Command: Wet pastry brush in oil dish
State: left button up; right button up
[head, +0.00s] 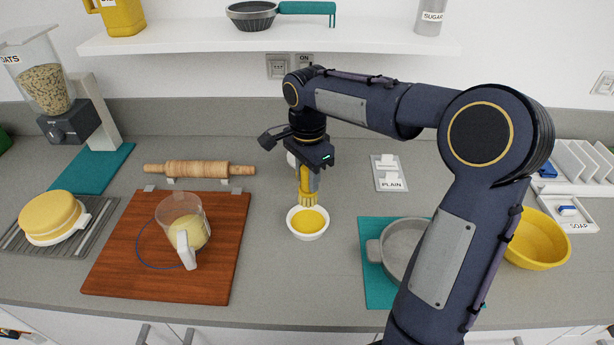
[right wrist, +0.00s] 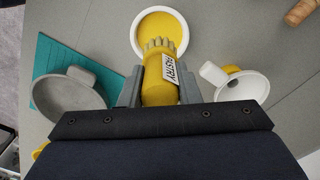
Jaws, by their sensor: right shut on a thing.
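The yellow pastry brush (right wrist: 158,85), labelled PASTRY, is held in my right gripper (head: 311,165). In the head view the brush (head: 308,181) hangs upright, bristles down, over the white oil dish (head: 293,230). The dish stands on the counter and holds yellow oil. In the right wrist view the bristles overlap the near edge of the dish (right wrist: 136,36); whether they touch the oil is not clear. The gripper's fingers are shut on the brush handle. My left gripper is not in view.
A wooden board (head: 115,265) with a jug (head: 170,212) lies left of the dish. A rolling pin (head: 200,169) is behind the board. A grey pan (head: 398,247) on a teal mat (head: 371,231) stands to the right.

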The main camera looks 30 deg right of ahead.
aim_at(308, 193)
jog(key=shift+f, duration=0.1)
notch_tip(308, 193, down, 6)
jog(key=b, duration=0.4)
jog(key=shift+r, duration=0.4)
jog(key=shift+f, duration=1.65)
jog(key=shift+r, duration=2.6)
